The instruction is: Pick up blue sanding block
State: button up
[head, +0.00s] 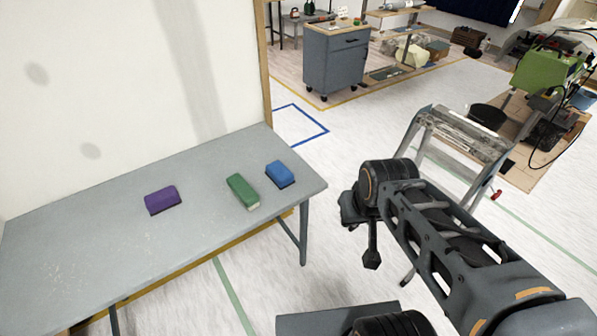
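The blue sanding block (279,174) lies on the grey table (95,215), close to its right end. A green block (242,191) lies just left of it, and a purple block (163,199) lies further left. My arm reaches in from the lower right and ends in the air to the right of the table, apart from the blue block. My gripper (371,258) shows only in part below the wrist, pointing down; its fingers are too small and dark to tell open from shut. No block is seen in it.
A wall stands behind the table. A metal stepladder (461,140) stands to the right of the table, behind my arm. A grey wheeled cabinet (336,62) and a green machine (548,72) are further back. The floor between table and cabinet is clear.

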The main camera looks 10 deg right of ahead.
aim_at(277, 172)
jog(key=z, duration=0.2)
jog(key=i, duration=1.05)
jog(key=u, duration=1.55)
